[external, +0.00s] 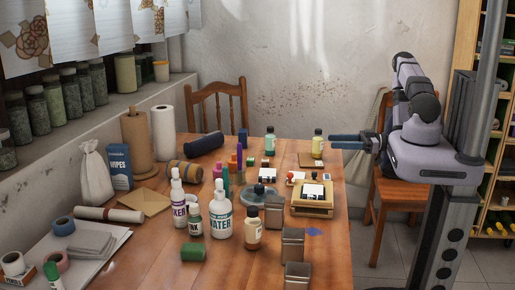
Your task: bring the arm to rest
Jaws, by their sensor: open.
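My gripper (345,141) is at the end of my arm, which reaches in from the right on its column. It is held above the right edge of the wooden table (150,255), with its blue-grey fingers pointing left. No object shows between the fingers. The arm is folded back close to the column, and the gripper stands apart from the bottles and blocks on the table.
Bottles, including a white one labelled "WATER" (221,215), a wooden stamp press (312,197) and metal tins (292,243) crowd the table. A yellow-green bottle (318,145) stands near the fingertips. Wooden chairs (400,190) stand behind and to the right.

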